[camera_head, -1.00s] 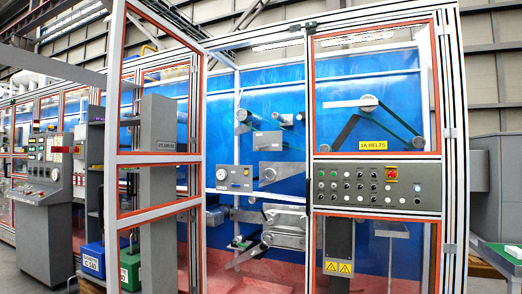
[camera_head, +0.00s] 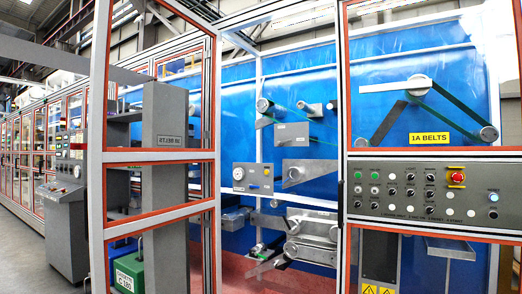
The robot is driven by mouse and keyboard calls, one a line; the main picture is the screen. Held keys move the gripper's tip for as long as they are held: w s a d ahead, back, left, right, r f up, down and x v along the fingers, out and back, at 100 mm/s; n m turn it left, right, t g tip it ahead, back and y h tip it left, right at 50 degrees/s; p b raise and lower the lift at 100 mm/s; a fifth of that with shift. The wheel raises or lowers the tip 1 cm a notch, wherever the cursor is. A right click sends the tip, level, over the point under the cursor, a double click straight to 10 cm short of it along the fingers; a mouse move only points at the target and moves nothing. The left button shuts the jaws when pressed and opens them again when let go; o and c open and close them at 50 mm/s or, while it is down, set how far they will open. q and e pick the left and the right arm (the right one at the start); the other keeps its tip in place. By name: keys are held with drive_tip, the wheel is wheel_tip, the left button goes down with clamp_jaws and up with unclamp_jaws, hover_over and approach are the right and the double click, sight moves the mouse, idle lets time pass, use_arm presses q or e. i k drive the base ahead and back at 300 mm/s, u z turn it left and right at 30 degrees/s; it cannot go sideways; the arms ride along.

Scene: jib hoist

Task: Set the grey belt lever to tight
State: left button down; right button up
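A grey bar-like lever (camera_head: 268,265) slopes down to the left from a round pivot low inside the machine bay. A grey tapered arm (camera_head: 309,170) with a round pivot at its left end sits higher on the blue back wall. A dark grey slanted bar (camera_head: 388,123) shows behind the window above the yellow "1A BELTS" label (camera_head: 430,138). I cannot tell which of these is the belt lever, and no tight mark is readable. Neither of my grippers is in view.
An orange-edged door frame (camera_head: 152,157) stands open at the left of the bay. A control panel (camera_head: 410,215) with a red button (camera_head: 456,177) is at the right. A grey console (camera_head: 66,225) stands far left. The bay opening between door and panel is clear.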

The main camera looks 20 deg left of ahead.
sight(279, 142)
drive_tip(key=u, duration=0.05)
drive_tip(key=i, duration=1.85)
drive_tip(key=z, duration=0.25)
